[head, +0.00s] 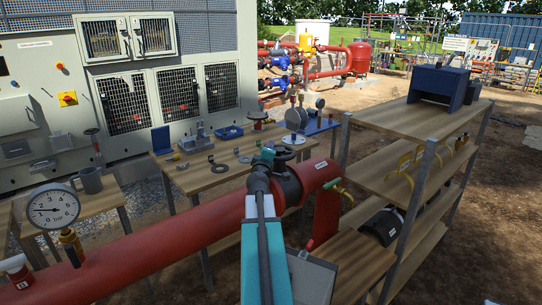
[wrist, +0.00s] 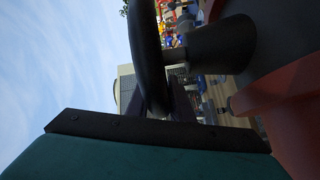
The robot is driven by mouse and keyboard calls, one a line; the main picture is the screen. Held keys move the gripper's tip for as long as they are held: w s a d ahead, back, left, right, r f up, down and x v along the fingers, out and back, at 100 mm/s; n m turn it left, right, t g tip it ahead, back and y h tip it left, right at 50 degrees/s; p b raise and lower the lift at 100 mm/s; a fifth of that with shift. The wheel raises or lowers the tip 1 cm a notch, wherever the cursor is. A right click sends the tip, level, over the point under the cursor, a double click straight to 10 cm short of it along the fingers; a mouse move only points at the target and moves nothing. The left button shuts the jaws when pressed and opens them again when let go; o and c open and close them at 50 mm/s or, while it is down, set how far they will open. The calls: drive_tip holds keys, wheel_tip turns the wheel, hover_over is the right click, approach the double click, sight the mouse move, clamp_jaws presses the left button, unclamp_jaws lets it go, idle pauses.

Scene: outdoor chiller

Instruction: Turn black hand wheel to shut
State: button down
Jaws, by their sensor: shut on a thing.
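The black hand wheel (head: 287,154) sits on top of a dark valve body (head: 290,183) on the thick red pipe. In the head view my gripper (head: 267,153) is at the wheel's near left rim, and my arm hides part of the wheel and valve. In the wrist view the wheel's rim (wrist: 147,45) runs down between my gripper's dark fingers (wrist: 170,105), with the stem (wrist: 222,45) to its right. My gripper is shut on the rim. The exact finger contact is dark and hard to see.
A pressure gauge (head: 52,206) stands on the red pipe (head: 160,248) at left. A wooden table (head: 205,180) with loose parts is behind the pipe. A wooden shelf unit (head: 405,125) stands close on the right.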

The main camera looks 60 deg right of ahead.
drive_tip(key=shift+d+f+m+g+h+b, duration=0.25)
drive_tip(key=shift+m+g+b, duration=0.4)
drive_tip(key=shift+b, duration=0.65)
drive_tip(key=shift+d+f+m+g+h+b, duration=0.1)
drive_tip(key=shift+d+m+g+h+b, duration=0.2)
drive_tip(key=shift+g+b, duration=0.8)
drive_tip(key=shift+s+d+r+m+g+b, duration=0.2)
drive_tip(key=shift+m+g+b, duration=0.15)
drive_tip(key=shift+b, duration=0.6)
drive_tip(key=c, duration=1.7)
unclamp_jaws()
drive_tip(key=shift+w, duration=0.1)
drive_tip(key=shift+a, duration=0.15)
drive_tip(key=shift+a, duration=0.45)
drive_tip(key=shift+s+a+b, duration=0.45)
drive_tip(key=shift+a+b, duration=0.05)
drive_tip(key=shift+a, duration=1.6)
drive_tip(key=shift+s+a+b, duration=0.4)
drive_tip(key=shift+a+b, duration=0.15)
drive_tip(key=shift+a, duration=1.5)
drive_tip(key=shift+s+a+b, duration=0.45)
drive_tip(key=shift+a+b, duration=0.05)
drive_tip(key=shift+a, duration=1.6)
